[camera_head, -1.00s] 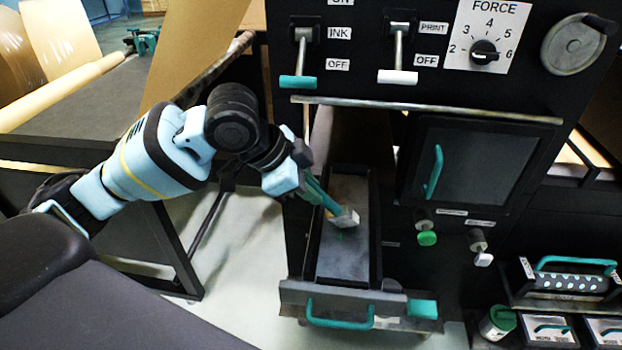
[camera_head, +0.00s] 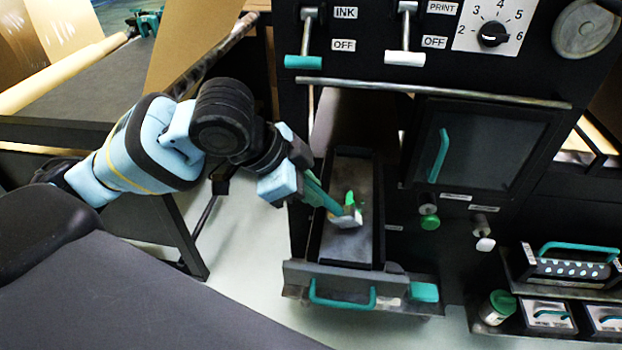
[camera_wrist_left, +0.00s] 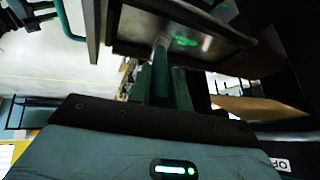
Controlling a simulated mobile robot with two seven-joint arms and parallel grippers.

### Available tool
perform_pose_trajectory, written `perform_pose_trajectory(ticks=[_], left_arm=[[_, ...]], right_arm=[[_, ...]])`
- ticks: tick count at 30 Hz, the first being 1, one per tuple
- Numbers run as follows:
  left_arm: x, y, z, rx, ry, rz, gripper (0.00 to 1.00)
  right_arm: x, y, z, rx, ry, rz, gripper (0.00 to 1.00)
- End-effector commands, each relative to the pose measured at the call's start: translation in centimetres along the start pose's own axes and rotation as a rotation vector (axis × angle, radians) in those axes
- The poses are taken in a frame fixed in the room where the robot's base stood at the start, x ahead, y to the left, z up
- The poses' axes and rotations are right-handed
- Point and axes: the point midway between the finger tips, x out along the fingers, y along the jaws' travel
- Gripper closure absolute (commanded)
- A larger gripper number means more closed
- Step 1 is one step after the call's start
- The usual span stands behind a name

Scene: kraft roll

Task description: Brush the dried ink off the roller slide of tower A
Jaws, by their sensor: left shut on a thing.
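The roller slide (camera_head: 350,247) is a dark drawer pulled out of the black machine, with a grey floor and a teal front handle. Green ink (camera_head: 349,197) shows on its floor just behind the brush head; it also shows in the left wrist view (camera_wrist_left: 183,42). My left gripper (camera_head: 316,190) is shut on a brush (camera_head: 348,219) with a teal handle and pale block head. The brush is tilted, its head down inside the slide. I cannot tell whether the bristles touch the floor. My right gripper is not in view.
Ink and print levers (camera_head: 305,52) and a force dial (camera_head: 493,35) sit above. A metal bar (camera_head: 430,90) crosses above the slide. A dark door (camera_head: 490,155) stands to its right. A green can (camera_head: 497,308) and lidded boxes stand at lower right.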

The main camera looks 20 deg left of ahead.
Motion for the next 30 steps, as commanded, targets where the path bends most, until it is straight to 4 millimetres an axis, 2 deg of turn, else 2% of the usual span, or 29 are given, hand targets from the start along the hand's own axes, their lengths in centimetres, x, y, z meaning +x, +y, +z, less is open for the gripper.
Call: perform_pose_trajectory(ticks=[11,24,30], left_arm=[[-0.1,0.0,-0.1,-0.001,-0.002,0.003,1.00],[0.8,-2.8,-0.4,-0.001,0.000,0.001,1.00],[0.9,-3.3,-0.4,0.000,0.000,0.001,1.00]], right_arm=[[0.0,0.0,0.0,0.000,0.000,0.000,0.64],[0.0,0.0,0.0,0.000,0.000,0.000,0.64],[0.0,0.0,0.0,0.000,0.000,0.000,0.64]])
